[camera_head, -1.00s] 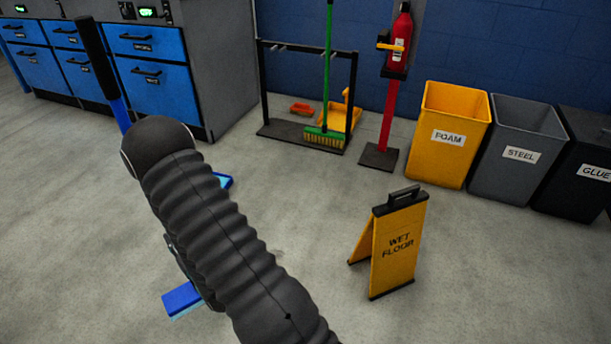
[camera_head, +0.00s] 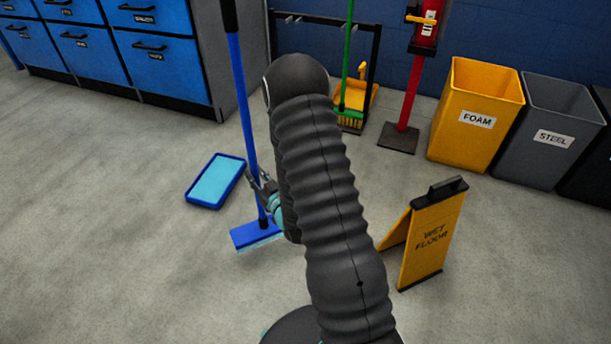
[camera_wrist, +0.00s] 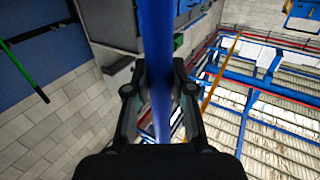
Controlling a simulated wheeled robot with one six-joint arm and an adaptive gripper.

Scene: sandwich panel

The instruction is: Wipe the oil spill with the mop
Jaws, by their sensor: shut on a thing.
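The mop (camera_head: 244,110) has a blue pole with a black top grip and a wide blue head with a pale lower edge. It stands nearly upright, its head at floor level left of my arm. My gripper (camera_head: 262,186) is shut on the lower part of the pole. In the wrist view, the blue pole (camera_wrist: 157,60) passes between the fingers of my gripper (camera_wrist: 160,90). No oil spill can be made out on the visible floor; my arm hides part of it.
A blue tray (camera_head: 216,181) with a light-blue inside lies left of the mop. A yellow wet floor sign (camera_head: 432,238) stands right of my arm. Bins (camera_head: 474,110), a red extinguisher stand (camera_head: 408,95) and a rack (camera_head: 372,60) line the back wall. Floor at front left is clear.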

